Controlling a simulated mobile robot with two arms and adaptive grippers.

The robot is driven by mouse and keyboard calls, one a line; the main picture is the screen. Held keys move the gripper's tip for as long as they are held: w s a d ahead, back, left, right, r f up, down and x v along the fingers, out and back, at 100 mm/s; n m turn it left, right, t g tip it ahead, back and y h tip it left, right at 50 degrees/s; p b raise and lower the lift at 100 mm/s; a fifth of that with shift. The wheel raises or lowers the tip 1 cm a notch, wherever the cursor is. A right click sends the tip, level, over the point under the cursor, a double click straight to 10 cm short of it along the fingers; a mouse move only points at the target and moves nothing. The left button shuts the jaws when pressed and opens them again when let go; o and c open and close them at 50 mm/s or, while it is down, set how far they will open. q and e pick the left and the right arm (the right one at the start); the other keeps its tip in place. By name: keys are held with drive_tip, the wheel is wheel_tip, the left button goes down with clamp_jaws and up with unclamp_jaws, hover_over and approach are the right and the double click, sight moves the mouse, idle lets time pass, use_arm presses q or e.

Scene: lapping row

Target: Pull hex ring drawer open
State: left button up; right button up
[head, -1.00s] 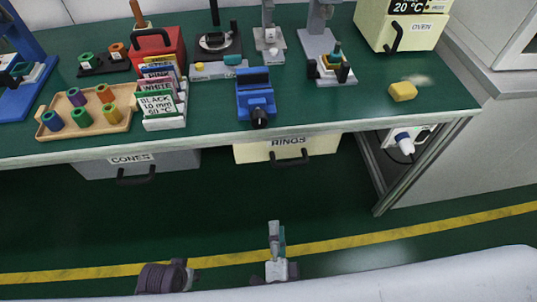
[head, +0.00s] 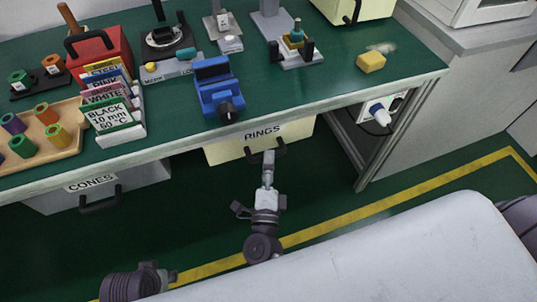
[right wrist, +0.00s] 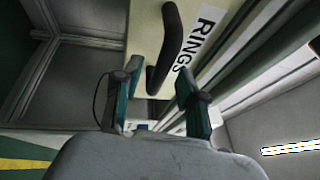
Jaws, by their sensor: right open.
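The cream drawer labelled RINGS (head: 225,152) hangs under the front edge of the bench and looks closed. Its dark bar handle (head: 281,149) sticks out of the front. My right gripper (head: 268,157) is at the handle, seen end-on from above. In the right wrist view the handle (right wrist: 169,40) reaches down between the two open fingers of the gripper (right wrist: 158,78), with a gap visible on the right side. I cannot tell whether the left finger touches it.
The grey CONES drawer (head: 130,182) is to the left under the same bench (head: 180,140). A blue vise (head: 220,90) stands on the bench above the RINGS drawer. A metal bench leg (head: 362,165) is to the right. The green floor in front is clear.

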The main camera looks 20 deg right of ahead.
drive_tip(key=shift+x, duration=1)
clamp_jaws()
